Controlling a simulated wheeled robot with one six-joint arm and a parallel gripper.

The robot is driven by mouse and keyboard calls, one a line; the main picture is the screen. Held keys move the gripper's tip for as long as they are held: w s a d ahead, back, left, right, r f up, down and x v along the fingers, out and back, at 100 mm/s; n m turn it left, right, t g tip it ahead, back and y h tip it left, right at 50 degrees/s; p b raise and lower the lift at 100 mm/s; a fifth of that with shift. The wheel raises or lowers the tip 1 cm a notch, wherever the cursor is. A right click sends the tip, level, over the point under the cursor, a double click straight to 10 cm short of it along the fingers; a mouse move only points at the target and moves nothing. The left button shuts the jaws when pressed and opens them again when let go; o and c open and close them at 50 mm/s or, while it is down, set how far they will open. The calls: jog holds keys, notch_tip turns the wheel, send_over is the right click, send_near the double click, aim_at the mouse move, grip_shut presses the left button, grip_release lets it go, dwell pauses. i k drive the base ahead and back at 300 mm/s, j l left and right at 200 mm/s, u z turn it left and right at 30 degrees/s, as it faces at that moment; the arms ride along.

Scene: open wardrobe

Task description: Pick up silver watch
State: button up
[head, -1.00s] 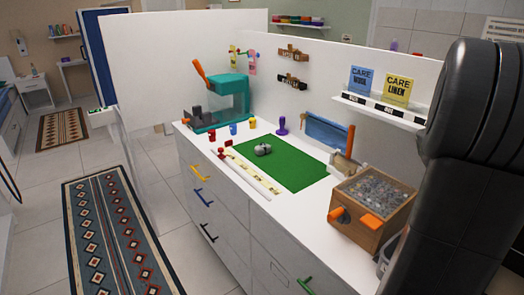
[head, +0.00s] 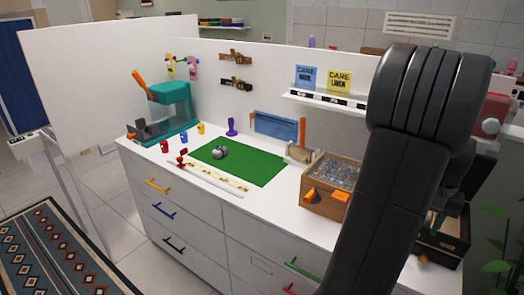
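A small silver-grey object (head: 219,152), which looks like the silver watch, sits on the left part of the green mat (head: 262,168) on the white counter. Its fine shape is too small to tell. My dark arm fills the right side of the head view, well to the right of the mat. My gripper's fingers cannot be made out. Nothing covers the silver object.
A yellow strip and white rod (head: 212,180) lie along the mat's front edge. A teal machine (head: 170,105) stands at left. A wooden box of grey bits (head: 326,190) and a dark box (head: 440,240) are at right. A shelf (head: 330,104) overhangs the back.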

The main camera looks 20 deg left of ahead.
aim_at(221, 151)
jog(key=j, duration=1.1)
jog(key=i+j, duration=0.15)
jog(key=j, duration=0.95)
jog(key=i+j, duration=0.15)
jog(key=j, duration=0.2)
jog(key=i+j, duration=0.1)
jog(key=j, duration=0.2)
jog(key=i+j, duration=0.15)
jog(key=j, duration=0.2)
jog(key=i+j, duration=0.1)
jog(key=j, duration=0.2)
jog(key=i+j, duration=0.15)
jog(key=j, duration=0.2)
jog(key=i+j, duration=0.15)
jog(key=i, duration=0.35)
jog(key=l+z, duration=0.05)
